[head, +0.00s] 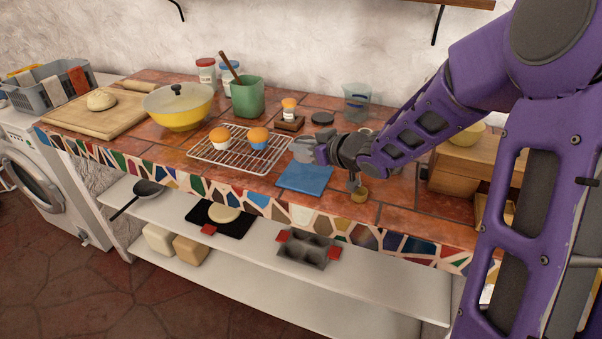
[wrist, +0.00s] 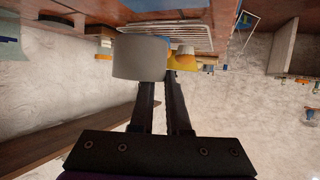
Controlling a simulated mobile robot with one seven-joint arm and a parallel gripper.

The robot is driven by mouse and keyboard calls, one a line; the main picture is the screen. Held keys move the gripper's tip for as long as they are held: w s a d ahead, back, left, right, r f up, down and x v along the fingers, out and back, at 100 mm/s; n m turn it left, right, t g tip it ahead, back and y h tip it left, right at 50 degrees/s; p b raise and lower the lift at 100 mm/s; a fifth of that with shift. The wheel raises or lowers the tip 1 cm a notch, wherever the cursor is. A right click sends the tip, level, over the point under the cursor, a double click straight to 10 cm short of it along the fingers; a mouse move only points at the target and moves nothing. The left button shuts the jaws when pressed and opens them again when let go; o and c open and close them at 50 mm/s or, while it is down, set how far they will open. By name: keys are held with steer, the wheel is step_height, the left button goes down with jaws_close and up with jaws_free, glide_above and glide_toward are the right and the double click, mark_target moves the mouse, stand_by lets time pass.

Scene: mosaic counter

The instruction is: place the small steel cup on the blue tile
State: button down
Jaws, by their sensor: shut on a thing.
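The small steel cup (head: 301,149) is a plain grey cylinder above the counter, just beyond the blue tile (head: 305,178) in the head view. My gripper (head: 318,153) reaches in from the right and is shut on the cup. In the wrist view my gripper (wrist: 158,82) shows its two fingers close together, with the cup (wrist: 140,57) large at their tips. The exact gap between cup and tile is hard to judge.
A wire rack (head: 210,158) with an orange-topped muffin (head: 258,135) and another beside it stands left of the tile. The counter's mosaic edge is close in front.

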steer(key=shift+f+b, duration=0.8)
steer(key=shift+f, duration=1.95)
steer(key=shift+f, duration=0.15)
steer(key=c, duration=0.9)
jaws_free()
steer(key=shift+o, duration=0.2)
steer(key=shift+s+d+r, duration=0.1)
steer(key=shift+d+r, duration=0.05)
steer(key=shift+r, duration=0.15)
steer(key=p+v, duration=0.3)
steer(key=v, duration=0.8)
steer(key=shift+s+d, duration=0.2)
steer(key=shift+s, duration=0.05)
